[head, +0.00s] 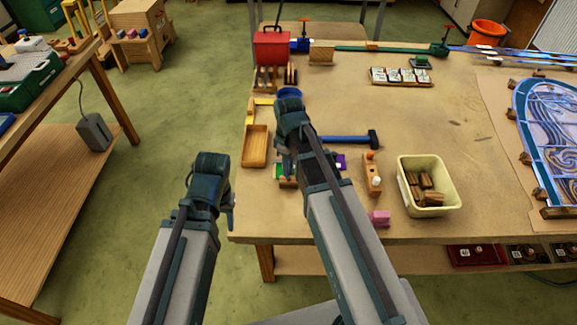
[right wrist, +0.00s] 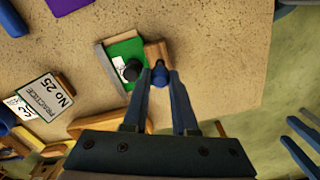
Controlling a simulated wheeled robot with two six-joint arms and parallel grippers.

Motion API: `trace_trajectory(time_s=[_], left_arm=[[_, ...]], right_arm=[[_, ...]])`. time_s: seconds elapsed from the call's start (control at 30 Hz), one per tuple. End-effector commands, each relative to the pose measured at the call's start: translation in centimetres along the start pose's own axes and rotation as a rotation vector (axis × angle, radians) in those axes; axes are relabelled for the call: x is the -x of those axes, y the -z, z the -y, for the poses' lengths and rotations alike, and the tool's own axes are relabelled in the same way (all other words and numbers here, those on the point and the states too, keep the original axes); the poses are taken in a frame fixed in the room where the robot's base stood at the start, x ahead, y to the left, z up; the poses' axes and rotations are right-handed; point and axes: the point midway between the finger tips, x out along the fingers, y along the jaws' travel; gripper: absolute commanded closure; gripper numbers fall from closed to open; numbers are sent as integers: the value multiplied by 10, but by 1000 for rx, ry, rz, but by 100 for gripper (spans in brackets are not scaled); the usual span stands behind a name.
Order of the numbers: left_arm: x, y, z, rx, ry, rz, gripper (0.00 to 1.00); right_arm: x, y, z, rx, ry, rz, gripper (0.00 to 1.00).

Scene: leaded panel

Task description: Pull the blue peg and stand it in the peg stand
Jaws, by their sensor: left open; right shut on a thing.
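The blue peg (right wrist: 160,72) is between the fingertips of my right gripper (right wrist: 160,78) in the right wrist view. It is at the end of a small wooden block (right wrist: 157,49); I cannot tell whether it is still seated there. A green piece (right wrist: 124,54) with a black knob and white label lies against the block. In the head view my right gripper (head: 287,160) hides the peg, and the green piece (head: 278,170) partly shows. My left gripper (head: 229,203) is open and empty, off the table's left edge. I cannot make out which thing is the peg stand.
A blue-handled hammer (head: 350,140), an upright wooden piece with an orange knob (head: 371,176), a cream bin (head: 427,163) of wooden blocks and a pink block (head: 380,217) are to the right. A wooden tray (head: 255,146) is left. Bare table lies behind the bin.

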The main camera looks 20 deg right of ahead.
Motion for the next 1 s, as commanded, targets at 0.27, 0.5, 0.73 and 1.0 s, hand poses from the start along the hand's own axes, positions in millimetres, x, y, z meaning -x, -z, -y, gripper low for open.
trace_trajectory(time_s=[0.27,0.5,0.73,1.0], left_arm=[[13,-1,1,0,0,0,50],[22,-1,2,0,0,0,50],[23,-1,2,0,0,0,50],[23,-1,2,0,0,0,50]], right_arm=[[13,0,0,0,0,0,100],[22,0,0,0,0,0,100],[23,0,0,0,0,0,100],[23,0,0,0,0,0,100]])
